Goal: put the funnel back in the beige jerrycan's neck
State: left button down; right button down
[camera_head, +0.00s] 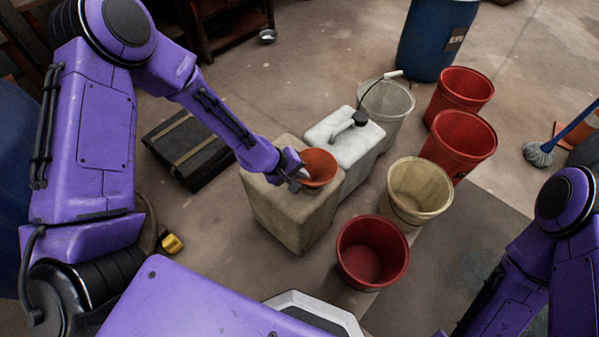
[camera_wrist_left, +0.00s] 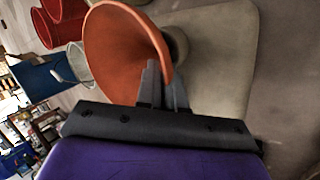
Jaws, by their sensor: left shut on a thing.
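The orange funnel (camera_head: 320,165) is above the top of the beige jerrycan (camera_head: 293,212), with its wide mouth facing up. My left gripper (camera_head: 303,174) is shut on the funnel's side near the rim. In the left wrist view the funnel (camera_wrist_left: 122,52) fills the middle, with the left gripper's fingers (camera_wrist_left: 163,85) against its wall. My right gripper is out of sight.
A white jerrycan (camera_head: 340,142) with a black cap stands close behind the beige one. Red buckets (camera_head: 372,253), a cream bucket (camera_head: 418,192) and a clear bucket (camera_head: 387,108) stand to the right. A black case (camera_head: 192,150) lies left. A blue drum (camera_head: 432,40) stands at the back.

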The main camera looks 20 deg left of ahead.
pick_arm(q)
jog(key=shift+f, duration=0.45)
dwell(0.3)
jog(key=c, duration=1.2)
grip_release()
jog(key=p+v, duration=0.3)
jog(key=v, duration=0.7)
jog(key=shift+s+a+r+p, duration=0.1)
jog(key=shift+s+r+p, duration=0.05)
jog(key=shift+r+p, duration=0.15)
jog(key=shift+f, duration=0.1)
